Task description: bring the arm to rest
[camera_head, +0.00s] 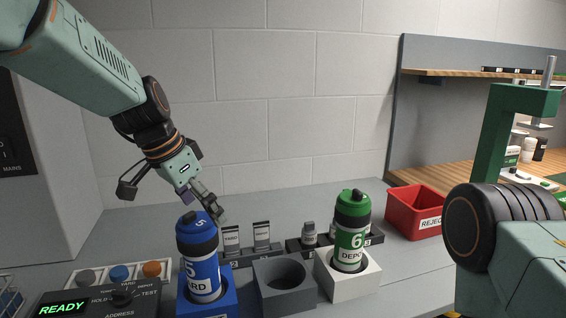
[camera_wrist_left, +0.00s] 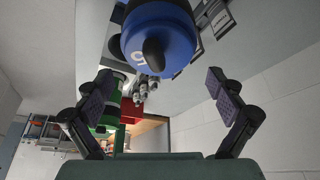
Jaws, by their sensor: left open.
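My left gripper (camera_head: 205,203) comes in from the upper left in the head view, just above and behind the blue bottle. In the left wrist view its two fingers (camera_wrist_left: 158,108) are spread wide with nothing between the pads. The blue bottle (camera_head: 203,262) stands upright in a blue square holder (camera_head: 222,301); its blue cap (camera_wrist_left: 160,38) fills the top of the wrist view. The green bottle (camera_head: 351,235) marked 6 stands in a white holder (camera_head: 350,285). My right arm (camera_head: 520,255) shows at the right edge, its gripper out of the picture.
An empty grey holder (camera_head: 284,293) sits between the two bottles. Behind are small labelled vials (camera_head: 261,236) in a rack. A red reject bin (camera_head: 414,211) stands at the right. A control panel (camera_head: 100,298) reading READY is at the lower left.

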